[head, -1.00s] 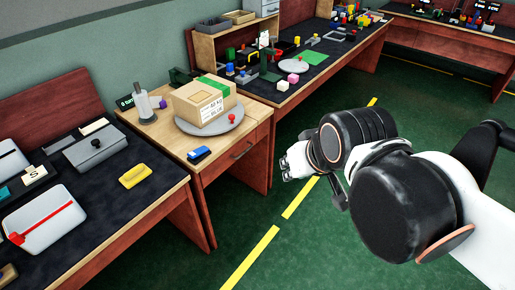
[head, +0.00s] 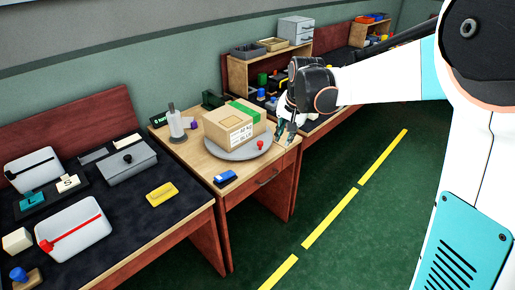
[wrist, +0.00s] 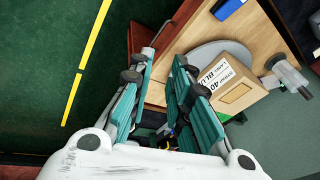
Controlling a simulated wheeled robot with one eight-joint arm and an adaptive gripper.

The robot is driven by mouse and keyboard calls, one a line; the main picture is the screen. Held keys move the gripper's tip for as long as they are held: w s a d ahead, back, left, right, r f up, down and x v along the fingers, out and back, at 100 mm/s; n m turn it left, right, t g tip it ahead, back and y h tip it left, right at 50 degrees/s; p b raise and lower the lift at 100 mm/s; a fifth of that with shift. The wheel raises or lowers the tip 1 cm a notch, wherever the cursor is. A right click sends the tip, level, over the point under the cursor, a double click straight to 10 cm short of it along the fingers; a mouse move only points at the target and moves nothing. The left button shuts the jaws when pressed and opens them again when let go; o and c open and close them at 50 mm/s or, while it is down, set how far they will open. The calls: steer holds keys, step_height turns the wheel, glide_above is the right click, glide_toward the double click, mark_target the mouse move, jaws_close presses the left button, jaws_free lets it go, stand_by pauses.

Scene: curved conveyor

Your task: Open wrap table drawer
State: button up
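The wrap table (head: 210,160) is a light wood table with a drawer in its front. The drawer front (head: 246,192) looks flush, and its dark bar handle (head: 268,178) shows below the tabletop. In the wrist view the handle (wrist: 160,33) is near the top, beyond the fingertips. My gripper (head: 286,132) is above the right end of the wrap table in the head view. In the wrist view my gripper (wrist: 161,68) has its two green-padded fingers apart with nothing held between them. It is clear of the handle.
A taped cardboard box (head: 232,124) sits on a grey turntable (head: 245,152) with a red knob (head: 260,145). A blue item (head: 225,178) lies near the table's front edge. A dark-topped bench (head: 100,215) stands left. Green floor (head: 350,245) is open in front.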

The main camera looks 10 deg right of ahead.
steer(key=w+f+m+g, duration=0.1)
steer(key=w+f+m, duration=0.1)
steer(key=w+f, duration=0.75)
steer(key=m+g+p, duration=0.1)
steer(key=m, duration=0.1)
glide_toward(269, 179)
steer(key=shift+y, duration=0.3)
steer(key=f+b, duration=0.1)
steer(key=f, duration=0.1)
steer(key=f+b, duration=0.2)
steer(key=f, duration=0.1)
steer(key=w+f+b, duration=0.1)
steer(key=f, duration=0.1)
steer(key=shift+w+a+f+b, duration=0.15)
steer(key=shift+a+f+b, duration=0.1)
steer(key=shift+f+b, duration=0.15)
steer(key=shift+r, duration=0.1)
jaws_close()
